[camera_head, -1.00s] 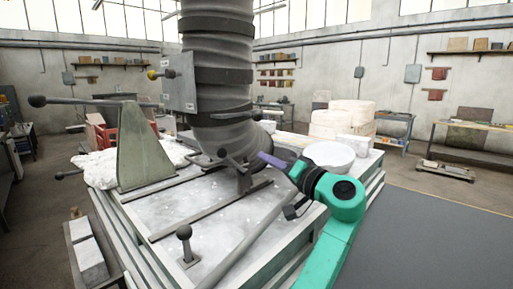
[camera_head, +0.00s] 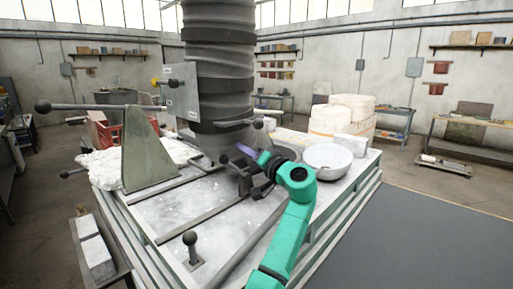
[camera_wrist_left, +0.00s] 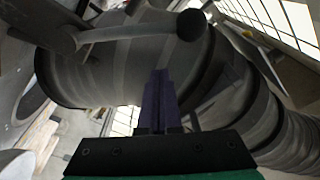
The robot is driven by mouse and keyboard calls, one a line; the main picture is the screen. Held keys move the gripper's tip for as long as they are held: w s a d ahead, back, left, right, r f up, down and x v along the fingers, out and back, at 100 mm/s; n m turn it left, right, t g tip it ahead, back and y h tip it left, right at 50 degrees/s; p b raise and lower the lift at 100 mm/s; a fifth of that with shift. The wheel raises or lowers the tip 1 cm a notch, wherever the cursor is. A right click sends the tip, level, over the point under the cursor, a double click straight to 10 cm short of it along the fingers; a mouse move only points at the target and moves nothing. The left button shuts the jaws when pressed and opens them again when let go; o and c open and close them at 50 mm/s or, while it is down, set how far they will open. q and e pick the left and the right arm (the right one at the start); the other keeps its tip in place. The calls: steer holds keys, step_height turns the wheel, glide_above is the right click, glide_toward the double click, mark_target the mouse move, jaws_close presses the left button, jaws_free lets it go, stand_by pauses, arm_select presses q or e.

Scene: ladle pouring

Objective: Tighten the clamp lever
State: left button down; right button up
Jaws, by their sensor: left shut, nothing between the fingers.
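Several dark levers with ball knobs show in the head view. One lever (camera_head: 235,124) runs across the foot of the large grey ribbed column (camera_head: 218,60), its knob at the right end. In the left wrist view a lever with a round knob (camera_wrist_left: 190,25) crosses in front of the column, beyond my fingertips. My left gripper (camera_head: 246,151), with purple fingers, is just below that lever and close to the column's base. Its fingers (camera_wrist_left: 158,95) are together and hold nothing. I cannot tell whether they touch anything. My right gripper is not in view.
A white bowl (camera_head: 328,158) stands on the table at right of my arm. A short ball-topped lever (camera_head: 190,247) stands near the front. A green-grey bracket (camera_head: 147,150) and a white crumpled heap (camera_head: 103,167) are at left. The front tabletop (camera_head: 220,210) is mostly clear.

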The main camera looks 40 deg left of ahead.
mark_target(236, 168)
arm_select(q)
steer(key=s+f, duration=0.1)
steer(key=s+f+p, duration=0.1)
steer(key=f, duration=0.1)
steer(key=shift+s+d, duration=0.35)
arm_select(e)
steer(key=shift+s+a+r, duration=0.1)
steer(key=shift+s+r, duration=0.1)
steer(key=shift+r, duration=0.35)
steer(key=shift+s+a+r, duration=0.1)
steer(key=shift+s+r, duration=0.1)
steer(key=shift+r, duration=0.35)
arm_select(q)
steer(key=shift+w+a, duration=0.1)
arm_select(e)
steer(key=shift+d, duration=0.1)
arm_select(q)
steer(key=shift+s+f+b, duration=0.2)
steer(key=shift+s+b, duration=0.1)
steer(key=shift+b, duration=0.15)
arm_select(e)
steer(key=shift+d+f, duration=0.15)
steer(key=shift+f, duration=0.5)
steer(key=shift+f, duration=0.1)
